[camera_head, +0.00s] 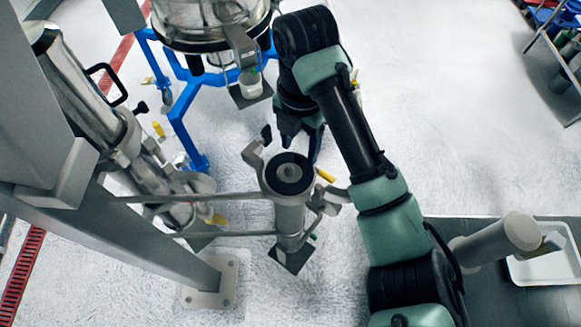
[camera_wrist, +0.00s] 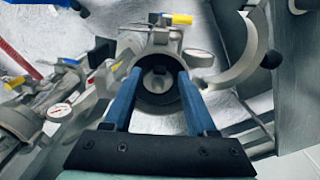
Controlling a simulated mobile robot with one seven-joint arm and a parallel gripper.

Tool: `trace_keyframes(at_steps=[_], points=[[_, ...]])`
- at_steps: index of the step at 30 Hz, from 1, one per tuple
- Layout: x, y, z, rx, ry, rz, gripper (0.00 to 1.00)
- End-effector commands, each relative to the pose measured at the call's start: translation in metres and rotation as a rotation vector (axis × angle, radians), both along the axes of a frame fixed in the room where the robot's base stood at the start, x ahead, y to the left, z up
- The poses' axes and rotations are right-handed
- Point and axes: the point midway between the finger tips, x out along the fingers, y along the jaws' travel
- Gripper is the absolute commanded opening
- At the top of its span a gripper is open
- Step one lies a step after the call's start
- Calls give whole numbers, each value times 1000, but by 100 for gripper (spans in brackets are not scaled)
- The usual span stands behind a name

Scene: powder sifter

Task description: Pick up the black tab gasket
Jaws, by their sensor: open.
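The black tab gasket (camera_head: 289,187) looks like a dark ring lying on the open top of an upright metal pipe fitting (camera_head: 289,217), around a grey centre. In the wrist view the dark ring (camera_wrist: 158,104) shows between my two blue fingers, partly hidden by them. I cannot make out its tab. My gripper (camera_head: 302,146) is open just behind and above the pipe top in the head view. In the wrist view my gripper (camera_wrist: 158,73) has its fingers apart on either side of the ring, with nothing held. I cannot tell whether they touch it.
An open curved clamp (camera_wrist: 243,55) stands beside the pipe top, with a yellow handle (camera_head: 325,175) nearby. A blue frame (camera_head: 182,115) carries a steel vessel (camera_head: 205,30) behind. Steel piping (camera_head: 95,105) and a grey post crowd the left. A white tray (camera_head: 543,268) lies at right.

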Motion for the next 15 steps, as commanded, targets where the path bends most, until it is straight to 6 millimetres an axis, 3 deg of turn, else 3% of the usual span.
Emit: trace_keyframes(at_steps=[5, 12, 13, 15], points=[[0, 0, -20, 1, 2, 0, 57], [0, 0, -22, 0, -1, 1, 57], [0, 0, -21, 0, -1, 1, 56], [0, 0, -21, 0, -1, 1, 43]])
